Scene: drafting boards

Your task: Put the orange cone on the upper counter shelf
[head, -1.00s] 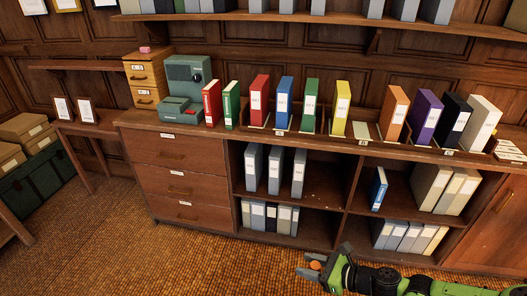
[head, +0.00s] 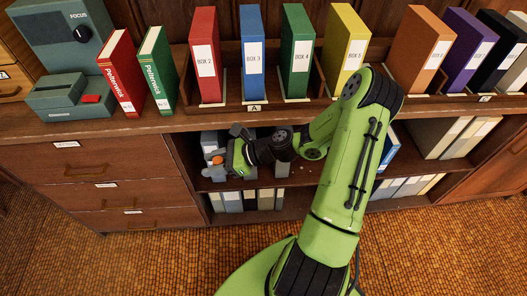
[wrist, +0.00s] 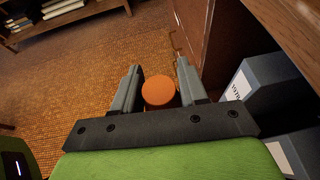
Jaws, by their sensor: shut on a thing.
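My gripper (head: 212,159) is in front of the open left bay of the counter, below the counter top. It is shut on the orange cone (head: 217,159), of which only a small patch shows in the head view. In the wrist view the orange cone (wrist: 158,91) shows as a round orange end between the two grey fingers of my gripper (wrist: 159,85). The rest of its shape is hidden. The counter top (head: 130,127) runs above my gripper. Inside the bay, an upper shelf board (head: 300,184) shows, partly hidden by my arm.
On the counter, box files stand upright, including red (head: 205,60), blue (head: 252,55) and yellow (head: 345,50). Two books, red (head: 120,72) and green (head: 156,72), lean by a teal machine (head: 68,60). Grey binders (wrist: 262,82) are close right of my gripper in the wrist view.

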